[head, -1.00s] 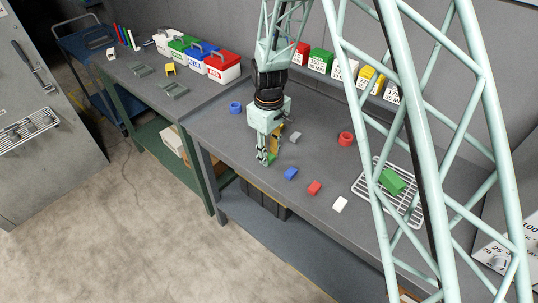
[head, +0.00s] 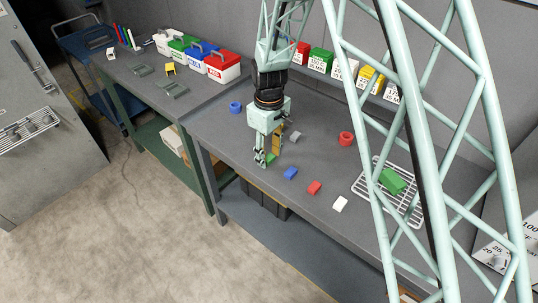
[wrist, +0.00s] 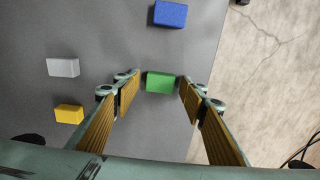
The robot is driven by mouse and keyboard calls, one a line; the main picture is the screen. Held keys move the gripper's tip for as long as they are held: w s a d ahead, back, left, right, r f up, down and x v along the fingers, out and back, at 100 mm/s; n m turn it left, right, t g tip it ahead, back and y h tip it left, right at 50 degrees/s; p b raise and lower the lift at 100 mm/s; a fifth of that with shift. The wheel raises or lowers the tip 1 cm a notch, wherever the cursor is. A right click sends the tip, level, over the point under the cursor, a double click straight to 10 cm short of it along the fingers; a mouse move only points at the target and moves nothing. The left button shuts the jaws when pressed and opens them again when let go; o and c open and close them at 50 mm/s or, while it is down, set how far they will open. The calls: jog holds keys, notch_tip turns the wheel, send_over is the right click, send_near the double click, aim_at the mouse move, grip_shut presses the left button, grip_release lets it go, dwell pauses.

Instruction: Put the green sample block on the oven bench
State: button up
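A small green block (wrist: 162,82) lies on the grey bench between my fingertips in the wrist view, with a gap on each side. In the head view it shows only partly (head: 271,158), behind my finger. My gripper (head: 267,161) points down at the bench, open and empty; its spread yellow-padded fingers also show in the wrist view (wrist: 158,92). Which surface is the oven bench is not marked. A bench with a green frame (head: 150,95) stands to the left, towards a grey cabinet with a wire shelf (head: 30,128).
Near the gripper lie blue (head: 290,173), red (head: 314,187), white (head: 340,204), grey (head: 296,136) and yellow (wrist: 69,114) blocks. A larger green block (head: 392,181) sits on a wire rack (head: 412,213). Lidded boxes (head: 223,68) line the left bench's back; its front has free room.

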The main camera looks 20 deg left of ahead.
aim_at(269, 157)
jog(key=shift+r, duration=0.15)
notch_tip(269, 157, up, 12)
jog(key=shift+p, duration=0.3)
dwell(0.4)
